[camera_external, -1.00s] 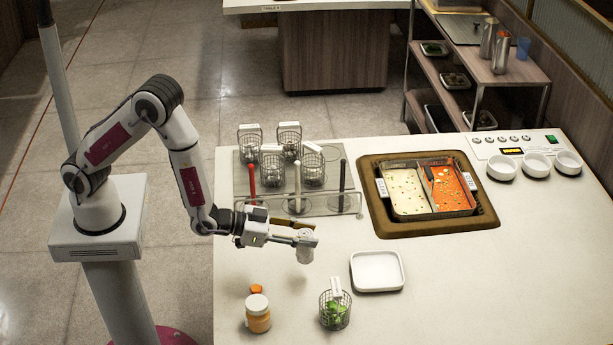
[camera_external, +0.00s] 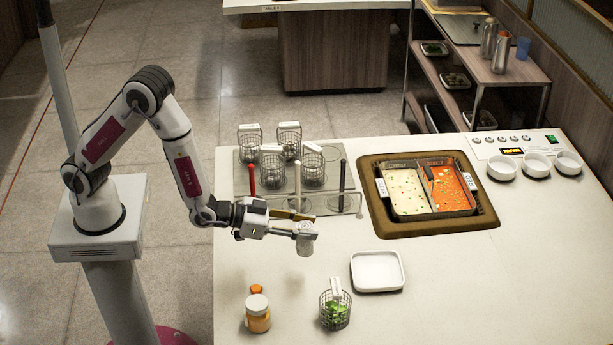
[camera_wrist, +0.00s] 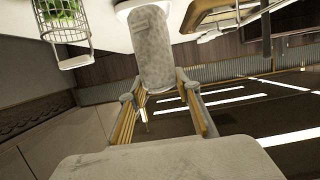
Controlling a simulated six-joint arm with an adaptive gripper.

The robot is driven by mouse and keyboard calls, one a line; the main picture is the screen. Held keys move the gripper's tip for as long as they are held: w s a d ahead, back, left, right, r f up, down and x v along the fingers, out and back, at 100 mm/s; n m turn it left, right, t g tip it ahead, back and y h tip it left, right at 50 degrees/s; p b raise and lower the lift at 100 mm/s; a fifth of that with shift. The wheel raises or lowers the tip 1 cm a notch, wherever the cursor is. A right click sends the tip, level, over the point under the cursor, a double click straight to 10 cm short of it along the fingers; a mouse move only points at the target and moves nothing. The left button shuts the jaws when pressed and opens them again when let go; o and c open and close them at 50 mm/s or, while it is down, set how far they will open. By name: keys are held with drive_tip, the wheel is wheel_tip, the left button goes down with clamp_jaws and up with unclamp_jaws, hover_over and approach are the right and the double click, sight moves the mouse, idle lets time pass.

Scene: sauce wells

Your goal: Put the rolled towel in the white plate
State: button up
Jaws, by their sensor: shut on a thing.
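The rolled towel (camera_external: 305,244) is a small pale grey cylinder hanging upright from my gripper (camera_external: 303,229), above the counter. In the wrist view the towel (camera_wrist: 152,50) sits between the fingertips of my gripper (camera_wrist: 165,90), which is shut on it. The white plate (camera_external: 377,271) is a shallow square dish on the counter, empty, to the right of and nearer the camera than the towel. In the wrist view a white edge shows behind the towel, but I cannot tell whether it is the plate.
A wire basket with greens (camera_external: 334,310) and an orange-filled jar (camera_external: 257,313) stand at the front. A rack with wire baskets (camera_external: 250,140) and upright handles is behind my gripper. A sunken two-part sauce well (camera_external: 382,222) lies behind the plate.

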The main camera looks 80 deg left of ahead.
drive_tip(key=shift+a+f, duration=0.1)
drive_tip(key=shift+a+f, duration=0.15)
drive_tip(key=shift+f, duration=0.3)
drive_tip(key=w+d+r+n+y, duration=0.1)
drive_tip(key=w, duration=0.9)
drive_tip(key=w+d+r+y, duration=0.1)
drive_tip(key=w, duration=0.9)
drive_tip(key=shift+d+n, duration=0.25)
drive_tip(key=shift+n, duration=0.15)
drive_tip(key=shift+f, duration=0.1)
drive_tip(key=shift+f, duration=3)
drive_tip(key=shift+f, duration=0.1)
